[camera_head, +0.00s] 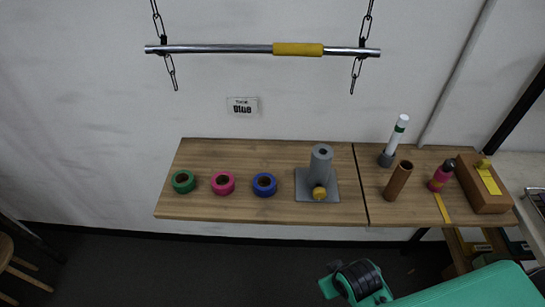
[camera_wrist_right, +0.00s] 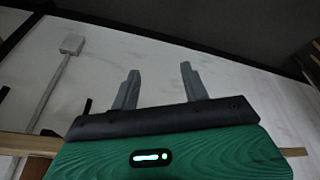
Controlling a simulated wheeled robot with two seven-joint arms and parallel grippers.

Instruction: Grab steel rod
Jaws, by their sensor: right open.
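A shiny steel rod (camera_head: 220,48) hangs level on two black chains in front of the white wall in the head view, high above the table. A yellow sleeve (camera_head: 298,49) wraps it right of its middle. My right arm comes in green at the lower right of the head view, below the table's front edge and far from the rod. In the right wrist view my right gripper (camera_wrist_right: 158,88) has its two grey fingers apart, with nothing between them. The rod does not show in that view. My left gripper is not in view.
The wooden table (camera_head: 235,208) bears green (camera_head: 184,181), pink (camera_head: 223,183) and blue (camera_head: 264,184) tape rolls, a grey stand (camera_head: 321,160), a brown tube (camera_head: 398,180), a white tube (camera_head: 396,138), a pink bottle (camera_head: 439,177) and a brown box (camera_head: 484,185). A stool (camera_head: 12,262) stands at far left.

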